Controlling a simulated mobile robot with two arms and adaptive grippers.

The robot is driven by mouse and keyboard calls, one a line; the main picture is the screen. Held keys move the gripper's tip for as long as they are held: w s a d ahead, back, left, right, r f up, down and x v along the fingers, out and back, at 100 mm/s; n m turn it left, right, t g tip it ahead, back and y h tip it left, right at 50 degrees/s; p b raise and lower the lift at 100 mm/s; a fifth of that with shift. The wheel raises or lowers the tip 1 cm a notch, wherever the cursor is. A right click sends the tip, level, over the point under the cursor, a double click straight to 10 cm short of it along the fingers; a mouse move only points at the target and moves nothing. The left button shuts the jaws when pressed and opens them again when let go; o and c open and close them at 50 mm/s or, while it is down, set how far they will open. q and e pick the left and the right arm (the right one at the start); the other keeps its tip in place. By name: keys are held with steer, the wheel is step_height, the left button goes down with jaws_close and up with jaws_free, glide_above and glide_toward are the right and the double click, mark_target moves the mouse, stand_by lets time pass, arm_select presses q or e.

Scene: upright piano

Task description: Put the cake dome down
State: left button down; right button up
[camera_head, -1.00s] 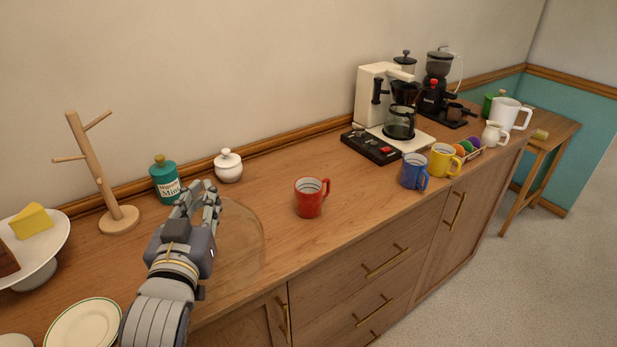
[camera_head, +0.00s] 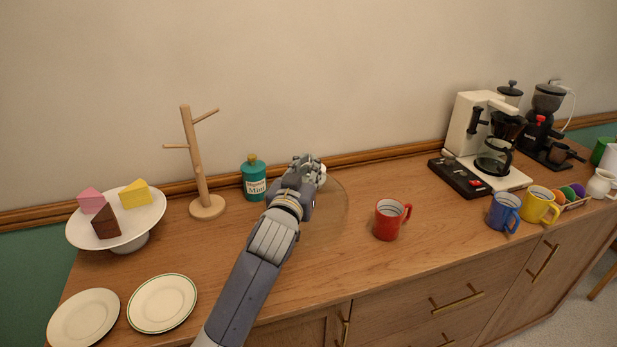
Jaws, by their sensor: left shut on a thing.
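The cake dome (camera_head: 335,217) is a clear, faintly tinted glass cover, seen over the wooden counter left of the red mug. My left gripper (camera_head: 308,168) is shut on the cake dome at its top; the fingers and wrist hide the grip point and much of the dome. I cannot tell whether the dome's rim touches the counter. A white cake stand (camera_head: 131,240) at the left holds pink, yellow and brown cake slices, uncovered. My right gripper is not in view.
A red mug (camera_head: 388,220) stands right of the dome. A teal jar (camera_head: 254,180) and a wooden mug tree (camera_head: 207,207) stand behind on the left. Two plates lie front left, one being the green-rimmed plate (camera_head: 162,303). A coffee maker (camera_head: 465,130) and more mugs are at the right.

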arm_select(q)
steer(key=shift+w+d+r, duration=0.1)
steer(key=shift+w+d, duration=0.05)
steer(key=shift+w, duration=0.35)
step_height(320, 180, down, 4)
steer(key=shift+r, duration=0.25)
steer(key=shift+f, duration=0.15)
steer(key=c, duration=1.4)
jaws_free()
steer(key=shift+o, duration=0.2)
steer(key=shift+s, duration=0.1)
steer(key=v, duration=1.2)
steer(key=shift+b, duration=0.3)
